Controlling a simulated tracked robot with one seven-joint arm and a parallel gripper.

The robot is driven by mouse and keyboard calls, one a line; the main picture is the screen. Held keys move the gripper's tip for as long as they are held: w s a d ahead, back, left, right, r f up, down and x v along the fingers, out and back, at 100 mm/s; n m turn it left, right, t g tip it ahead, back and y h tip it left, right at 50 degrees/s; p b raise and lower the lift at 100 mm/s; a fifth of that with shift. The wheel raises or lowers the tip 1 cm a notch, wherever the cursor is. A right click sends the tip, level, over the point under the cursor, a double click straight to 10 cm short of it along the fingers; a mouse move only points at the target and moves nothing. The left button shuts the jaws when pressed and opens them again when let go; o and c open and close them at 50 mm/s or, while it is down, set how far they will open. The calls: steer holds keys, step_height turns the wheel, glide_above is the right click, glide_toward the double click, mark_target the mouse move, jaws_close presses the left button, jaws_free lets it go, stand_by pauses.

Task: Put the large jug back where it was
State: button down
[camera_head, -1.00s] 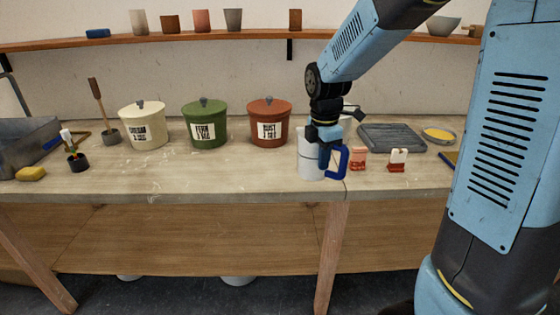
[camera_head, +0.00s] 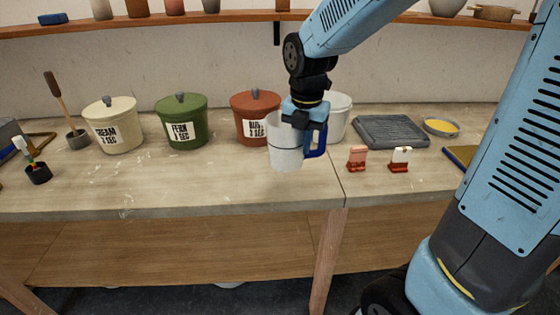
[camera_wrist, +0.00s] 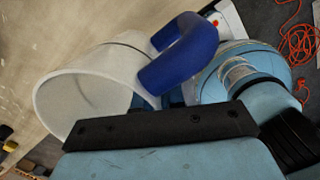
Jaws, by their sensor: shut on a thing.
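The large jug (camera_head: 285,150) is white with a thin dark line around it and a blue handle (camera_head: 316,143). It is held about upright at the front of the rust canister, over the worktable. My gripper (camera_head: 311,122) is shut on the jug at its handle side; the fingers themselves are mostly hidden. In the wrist view the jug's open mouth (camera_wrist: 85,95) and the blue handle (camera_wrist: 187,52) show right by my gripper, and the inside looks empty. I cannot tell for sure the gap between the jug's base and the tabletop.
Cream (camera_head: 114,128), green (camera_head: 182,125) and rust (camera_head: 249,124) canisters stand in a row. A white tub (camera_head: 340,118) stands behind my gripper. Two small red-based items (camera_head: 357,158) (camera_head: 400,159) and a grey tray (camera_head: 391,131) are to the right. Bare tabletop (camera_head: 200,180) lies front left.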

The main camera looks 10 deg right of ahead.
steer(key=w, duration=0.1)
steer(key=w+a+f, duration=0.1)
steer(key=w, duration=0.1)
steer(key=w+a+f, duration=0.1)
steer(key=w, duration=0.1)
steer(key=shift+f, duration=0.2)
steer(key=shift+w+a+f, duration=0.3)
steer(key=shift+w+f, duration=0.4)
steer(key=shift+f, duration=0.75)
steer(key=shift+w+a+f, duration=0.35)
steer(key=shift+w+f, duration=0.4)
steer(key=shift+f, duration=0.75)
steer(key=shift+w+a+f, duration=0.3)
steer(key=shift+w+f, duration=0.4)
steer(key=shift+f, duration=0.75)
steer(key=shift+f, duration=0.1)
steer(key=c, duration=1.2)
jaws_free()
